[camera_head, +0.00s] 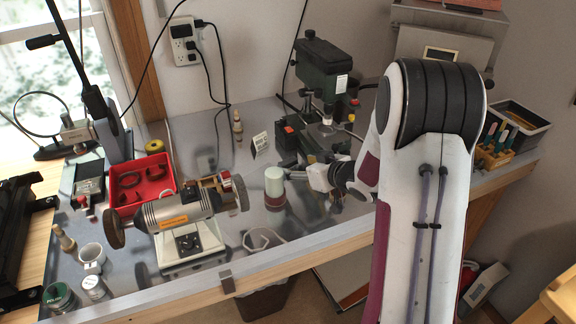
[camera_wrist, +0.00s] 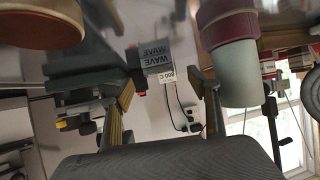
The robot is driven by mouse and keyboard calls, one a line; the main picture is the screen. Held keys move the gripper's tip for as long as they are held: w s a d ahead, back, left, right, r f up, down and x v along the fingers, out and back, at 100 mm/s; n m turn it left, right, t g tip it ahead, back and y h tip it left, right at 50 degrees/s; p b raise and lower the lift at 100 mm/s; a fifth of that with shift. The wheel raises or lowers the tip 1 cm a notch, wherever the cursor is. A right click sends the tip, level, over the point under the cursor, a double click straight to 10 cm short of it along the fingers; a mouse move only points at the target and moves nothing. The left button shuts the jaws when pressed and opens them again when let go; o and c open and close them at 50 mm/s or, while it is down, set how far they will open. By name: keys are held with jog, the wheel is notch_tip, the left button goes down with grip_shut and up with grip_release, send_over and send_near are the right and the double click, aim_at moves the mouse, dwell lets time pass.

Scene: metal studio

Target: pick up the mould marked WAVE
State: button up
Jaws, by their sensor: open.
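A pale green cylinder with a dark red base (camera_head: 275,186) stands upright on the metal bench and looks like a mould. It shows upside down in the wrist view (camera_wrist: 240,72). A small white card (camera_head: 260,145) stands behind it. In the wrist view this card (camera_wrist: 160,58) reads WAVE and 800 C, with a reflection beside it. I see no lettering on the cylinder itself. My gripper (camera_head: 290,171) is at the cylinder's right, pointing left. In the wrist view its fingers (camera_wrist: 161,88) are spread with nothing between them, and the cylinder is beside the right finger.
A polishing motor (camera_head: 183,212) stands left of the cylinder, with a red tray (camera_head: 141,180) behind it. A green drill press (camera_head: 322,75) stands close behind my gripper. A white hexagonal object (camera_head: 262,240) lies near the front edge. A reddish-brown round object (camera_wrist: 42,28) shows close in the wrist view.

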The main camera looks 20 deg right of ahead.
aim_at(288, 161)
jog(key=shift+x, duration=0.9)
jog(key=shift+w, duration=0.1)
jog(key=shift+r+x, duration=0.1)
jog(key=shift+x, duration=1.15)
jog(key=shift+r+x, duration=0.15)
jog(key=shift+x, duration=1.1)
jog(key=shift+w+d, duration=0.15)
jog(key=shift+w, duration=0.05)
jog(key=shift+r, duration=0.1)
jog(key=c, duration=1.5)
